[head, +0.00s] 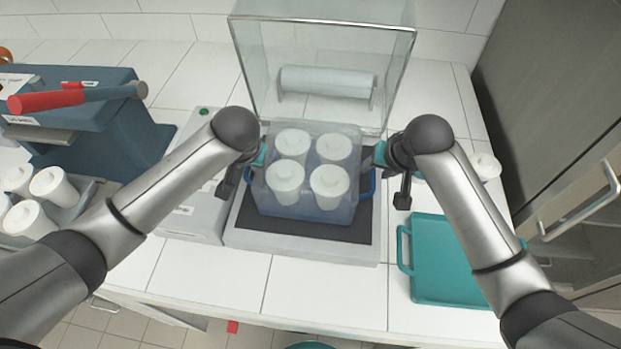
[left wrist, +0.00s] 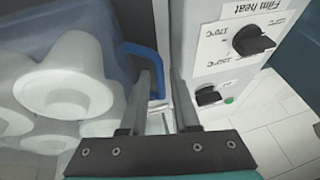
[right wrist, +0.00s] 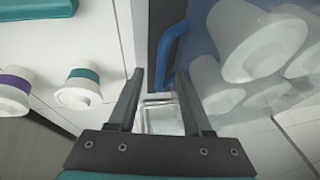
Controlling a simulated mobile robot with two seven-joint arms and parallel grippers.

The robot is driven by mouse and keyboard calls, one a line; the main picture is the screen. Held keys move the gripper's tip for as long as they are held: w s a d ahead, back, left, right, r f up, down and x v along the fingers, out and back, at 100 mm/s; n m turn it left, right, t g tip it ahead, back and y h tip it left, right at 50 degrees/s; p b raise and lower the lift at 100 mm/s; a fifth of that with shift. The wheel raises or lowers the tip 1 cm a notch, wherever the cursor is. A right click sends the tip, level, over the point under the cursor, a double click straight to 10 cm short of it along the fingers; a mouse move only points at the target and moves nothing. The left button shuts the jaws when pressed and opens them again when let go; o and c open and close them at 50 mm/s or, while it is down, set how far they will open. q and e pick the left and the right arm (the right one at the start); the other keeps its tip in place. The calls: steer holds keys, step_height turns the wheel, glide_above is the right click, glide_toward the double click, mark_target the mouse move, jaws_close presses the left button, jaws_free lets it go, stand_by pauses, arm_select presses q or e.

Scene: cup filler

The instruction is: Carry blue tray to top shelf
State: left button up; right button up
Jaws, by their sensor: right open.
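The blue tray (head: 330,208) is translucent, with blue handles at its left and right ends. It stands on the dark plate of the filler machine and holds several white cups (head: 285,178). My left gripper is at the tray's left end; in the left wrist view its fingers (left wrist: 164,75) are apart, with the left blue handle (left wrist: 157,75) showing between their tips. My right gripper is at the right end; in the right wrist view its fingers (right wrist: 163,80) are spread, with the right blue handle (right wrist: 168,50) ahead between them. Contact cannot be told. The top shelf is not seen.
A clear raised cover (head: 310,75) with a film roll (head: 327,81) stands behind the tray. A teal tray (head: 447,262) lies at the right. A control box with knobs (left wrist: 250,42) stands left of the tray. A blue machine with a red-handled lever (head: 45,101) is further left.

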arm_select(q)
steer(key=shift+x, duration=1.2)
arm_select(e)
steer(key=shift+x, duration=1.2)
arm_select(q)
steer(key=shift+c, duration=0.2)
arm_select(e)
steer(key=shift+c, duration=0.2)
arm_select(q)
jaws_close()
arm_select(e)
steer(key=c, duration=0.5)
jaws_close()
arm_select(q)
steer(key=shift+w, duration=0.1)
arm_select(e)
steer(key=shift+w+r, duration=0.1)
